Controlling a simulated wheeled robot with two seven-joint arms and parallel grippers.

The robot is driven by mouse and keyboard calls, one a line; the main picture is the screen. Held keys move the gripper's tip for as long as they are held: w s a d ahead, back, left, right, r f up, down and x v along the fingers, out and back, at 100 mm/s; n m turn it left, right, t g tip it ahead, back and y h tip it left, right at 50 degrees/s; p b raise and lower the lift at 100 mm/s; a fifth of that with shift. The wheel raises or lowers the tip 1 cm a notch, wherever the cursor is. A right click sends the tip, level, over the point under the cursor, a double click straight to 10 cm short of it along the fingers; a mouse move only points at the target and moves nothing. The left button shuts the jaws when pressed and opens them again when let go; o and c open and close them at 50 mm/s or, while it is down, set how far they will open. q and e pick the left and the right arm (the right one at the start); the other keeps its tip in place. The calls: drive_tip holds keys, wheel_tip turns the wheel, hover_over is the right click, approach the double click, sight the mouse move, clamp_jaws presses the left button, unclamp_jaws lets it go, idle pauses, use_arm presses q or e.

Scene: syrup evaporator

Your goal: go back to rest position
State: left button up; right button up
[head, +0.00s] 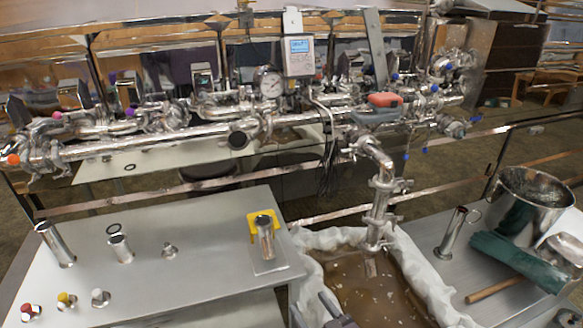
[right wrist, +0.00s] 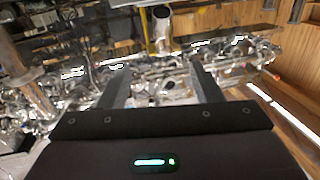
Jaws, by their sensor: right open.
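My right gripper (head: 314,308) shows at the bottom edge of the head view, only its grey finger ends in the picture. It is in front of the cloth-lined vat of brown syrup (head: 365,290). In the right wrist view its two dark fingers (right wrist: 160,88) stand wide apart with nothing between them. Pipework and a metal cup with a yellow base (right wrist: 162,30) show beyond the fingers. My left gripper is not in view.
A steel table (head: 200,240) at left holds metal cups, small knobs and a cup on a yellow holder (head: 264,236). Pipework (head: 200,140) runs behind.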

drive_tip(key=s+d+f+n+g+h, duration=0.1)
drive_tip(key=d+f+n+g+h, duration=0.35)
drive_tip(key=d, duration=1.05)
drive_tip(key=s+d+f+m+h, duration=0.15)
drive_tip(key=d+f, duration=0.55)
drive_tip(key=d, duration=0.9)
drive_tip(key=s+d+f+n+g+h, duration=0.25)
drive_tip(key=d+f, duration=0.25)
drive_tip(key=d, duration=1)
drive_tip(key=s+d+f+m+g+h, duration=0.1)
drive_tip(key=s+d+m+g+h, duration=0.2)
drive_tip(key=s+d, duration=1.1)
drive_tip(key=s+d+f+m+g+h, duration=0.1)
drive_tip(key=s+d+m+g+h, duration=0.15)
drive_tip(key=s+d+h, duration=1)
drive_tip(key=s+a+f+m+g+y, duration=0.1)
drive_tip(key=s+a+f+g+y, duration=0.15)
drive_tip(key=a+f+y, duration=1.4)
drive_tip(key=s+a+f, duration=0.1)
drive_tip(key=a+f, duration=0.2)
drive_tip(key=a, duration=0.9)
drive_tip(key=s+a+f+m, duration=0.1)
drive_tip(key=a+f, duration=0.3)
drive_tip(key=a, duration=0.9)
drive_tip(key=a+f+h, duration=0.1)
drive_tip(key=a+f, duration=0.2)
drive_tip(key=a, duration=1)
drive_tip(key=shift+s+f+m, duration=0.25)
drive_tip(key=shift+s+m, duration=0.15)
